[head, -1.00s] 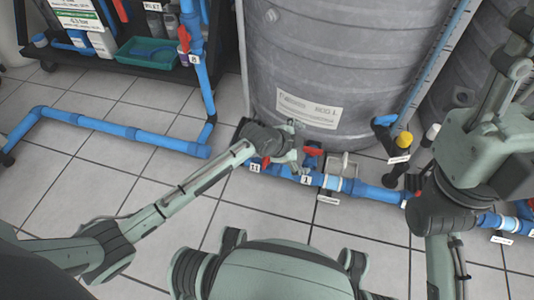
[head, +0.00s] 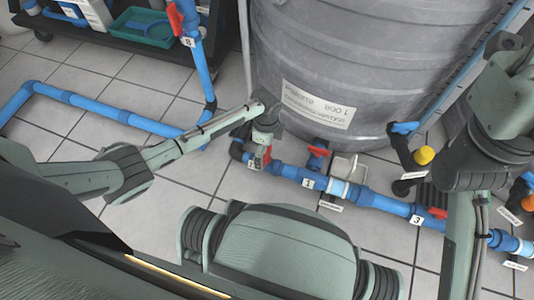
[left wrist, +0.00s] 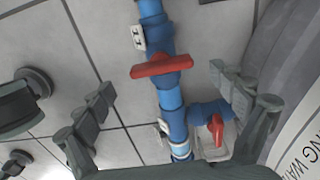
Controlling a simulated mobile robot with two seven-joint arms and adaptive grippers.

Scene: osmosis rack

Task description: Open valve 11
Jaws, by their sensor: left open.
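Valve 11 has a red handle, seen in the left wrist view (left wrist: 161,66), lying crosswise over the blue pipe. Its white tag (head: 251,163) shows in the head view beside my left gripper (head: 262,153), which points down over the valve and hides most of the handle. In the left wrist view my left gripper (left wrist: 164,100) is open, with one finger on each side of the pipe and the handle between and slightly beyond them. I cannot tell whether a finger touches it. My right gripper is not in view; only part of my right arm shows.
A second red-handled valve (head: 318,152) stands close to the right, near tag 1 (head: 307,183). A grey tank (head: 360,60) rises right behind the pipe. A pipe with a yellow cap (head: 424,155) stands further right. Tiled floor in front is clear.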

